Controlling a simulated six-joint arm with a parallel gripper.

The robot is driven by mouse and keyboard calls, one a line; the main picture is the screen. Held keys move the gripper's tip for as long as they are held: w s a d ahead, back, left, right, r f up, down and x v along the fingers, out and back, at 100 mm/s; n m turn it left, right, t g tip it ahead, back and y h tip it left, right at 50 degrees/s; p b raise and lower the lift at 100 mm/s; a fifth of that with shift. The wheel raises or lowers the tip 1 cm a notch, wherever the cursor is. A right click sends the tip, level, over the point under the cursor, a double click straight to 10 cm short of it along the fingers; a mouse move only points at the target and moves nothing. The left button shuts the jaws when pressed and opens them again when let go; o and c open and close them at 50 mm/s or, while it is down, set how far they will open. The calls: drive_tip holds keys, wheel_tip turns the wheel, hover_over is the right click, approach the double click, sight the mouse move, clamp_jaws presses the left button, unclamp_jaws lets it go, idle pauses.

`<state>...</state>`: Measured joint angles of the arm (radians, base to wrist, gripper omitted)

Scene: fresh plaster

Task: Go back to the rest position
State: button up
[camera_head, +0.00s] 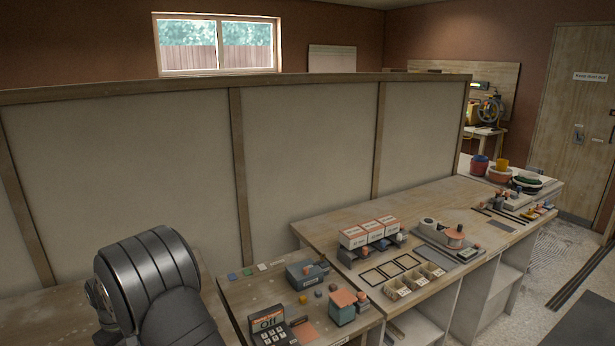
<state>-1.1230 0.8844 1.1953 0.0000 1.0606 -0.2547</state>
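Part of my arm, a dark rounded link, shows at the lower left of the head view. My gripper is not in view, so whether it is open or shut does not show. The wooden workbench (330,232) runs from the lower middle to the right, with nothing of my arm over its long top.
A panelled partition (310,150) stands behind the bench. White-and-orange boxes (368,233) and small wooden trays (398,289) are farther right. Open floor lies at right.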

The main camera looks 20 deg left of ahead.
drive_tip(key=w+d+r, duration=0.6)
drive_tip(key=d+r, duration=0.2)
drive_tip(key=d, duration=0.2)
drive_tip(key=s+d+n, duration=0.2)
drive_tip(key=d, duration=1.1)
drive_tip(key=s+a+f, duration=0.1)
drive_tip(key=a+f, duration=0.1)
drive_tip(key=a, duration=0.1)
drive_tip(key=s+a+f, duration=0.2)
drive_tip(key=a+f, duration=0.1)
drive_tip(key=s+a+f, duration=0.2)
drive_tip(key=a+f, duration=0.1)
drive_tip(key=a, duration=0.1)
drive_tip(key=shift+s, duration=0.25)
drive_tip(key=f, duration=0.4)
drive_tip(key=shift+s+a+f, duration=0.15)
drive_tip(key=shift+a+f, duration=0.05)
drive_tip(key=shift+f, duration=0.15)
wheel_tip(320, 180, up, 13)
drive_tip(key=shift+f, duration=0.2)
